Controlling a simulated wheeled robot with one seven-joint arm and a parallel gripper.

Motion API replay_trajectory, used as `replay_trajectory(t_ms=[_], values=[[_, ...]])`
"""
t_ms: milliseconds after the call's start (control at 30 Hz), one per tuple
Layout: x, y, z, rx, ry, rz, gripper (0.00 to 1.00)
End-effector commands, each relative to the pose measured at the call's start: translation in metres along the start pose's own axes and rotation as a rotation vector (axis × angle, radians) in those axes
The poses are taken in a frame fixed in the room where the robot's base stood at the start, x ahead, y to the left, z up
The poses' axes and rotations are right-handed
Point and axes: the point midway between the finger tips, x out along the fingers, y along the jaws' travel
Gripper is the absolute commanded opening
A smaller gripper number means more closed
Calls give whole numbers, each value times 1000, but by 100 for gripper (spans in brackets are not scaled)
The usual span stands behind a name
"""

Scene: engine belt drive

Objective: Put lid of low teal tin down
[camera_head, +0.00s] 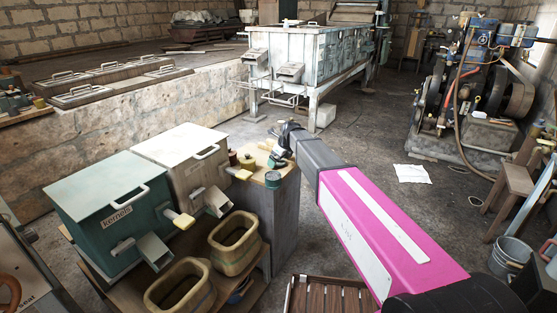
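A small, low teal tin (272,180) stands near the front of the wooden stand's top (258,176), beside the pale bin. My gripper (279,146) is at the far end of my magenta arm, over the back right part of the stand. A small dark green piece (276,162) shows just below my gripper, behind the tin; I cannot tell whether it is the lid or whether it touches the fingers. The fingers are dark and too small to tell open from shut.
A teal bin (95,190) and a pale bin (180,150) with spouts stand left of the stand. Small brown containers (247,162) share its top. Two woven baskets (235,242) sit below. A machine (470,95) stands at right. Floor behind the stand is clear.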

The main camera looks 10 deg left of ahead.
Motion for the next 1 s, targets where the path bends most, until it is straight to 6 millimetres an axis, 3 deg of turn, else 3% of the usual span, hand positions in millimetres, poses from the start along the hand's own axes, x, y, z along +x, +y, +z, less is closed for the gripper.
replay_trajectory(t_ms=[267,700,1000], values=[[-19,0,1,0,-1,-1,100],[-101,0,0,0,-1,-1,100],[-123,0,1,0,0,0,100]])
